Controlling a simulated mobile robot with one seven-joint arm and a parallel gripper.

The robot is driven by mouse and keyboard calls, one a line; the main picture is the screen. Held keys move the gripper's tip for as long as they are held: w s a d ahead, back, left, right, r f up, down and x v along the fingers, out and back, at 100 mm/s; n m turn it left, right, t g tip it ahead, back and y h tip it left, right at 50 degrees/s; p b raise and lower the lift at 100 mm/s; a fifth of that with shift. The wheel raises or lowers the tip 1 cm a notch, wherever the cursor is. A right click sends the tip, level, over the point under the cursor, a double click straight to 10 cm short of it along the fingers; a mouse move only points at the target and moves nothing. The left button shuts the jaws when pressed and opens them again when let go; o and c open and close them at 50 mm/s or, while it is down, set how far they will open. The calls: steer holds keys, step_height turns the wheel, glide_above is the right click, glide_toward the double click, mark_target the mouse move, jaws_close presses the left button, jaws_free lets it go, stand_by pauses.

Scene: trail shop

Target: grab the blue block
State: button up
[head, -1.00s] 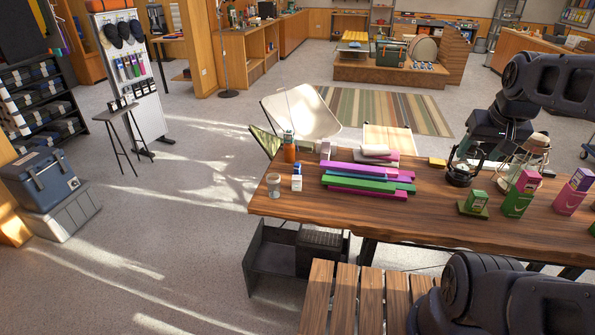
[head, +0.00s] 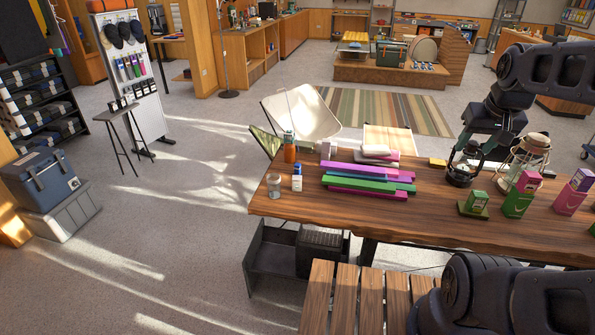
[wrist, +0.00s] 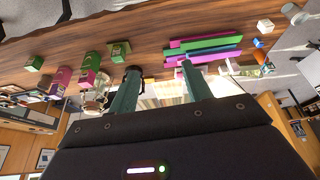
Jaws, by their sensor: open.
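A thin blue block (head: 404,180) shows only as a strip in a stack of long bars on the wooden table, with the rest of it hidden by purple and green bars. The green bar (head: 360,184) and a magenta bar (head: 368,193) lie in front. The stack also shows in the wrist view, where its purple bar (wrist: 202,57) faces me.
A glass jar lantern (head: 531,152), green boxes (head: 517,203) and a pink box (head: 568,199) stand to the right on the table (head: 420,222). A slatted bench (head: 345,295) is in front.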

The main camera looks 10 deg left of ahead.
steer(key=w+a+n+g, duration=0.1)
steer(key=w+a+n, duration=0.2)
steer(key=w+a, duration=0.6)
steer(key=w+a+n+g, duration=0.1)
steer(key=w+a+n, duration=0.4)
steer(key=w, duration=0.9)
steer(key=n+g, duration=0.2)
steer(key=n, duration=0.6)
glide_above(297, 164)
steer(key=f, duration=2.8)
steer(key=shift+s+d+f, duration=0.2)
steer(key=shift+f, duration=0.15)
steer(key=shift+a+f, duration=0.15)
steer(key=shift+f, duration=0.4)
step_height(297, 164, down, 4)
steer(key=shift+f, duration=0.1)
steer(key=shift+w+f, duration=0.2)
steer(key=shift+f, duration=2.75)
steer(key=c, duration=1.1)
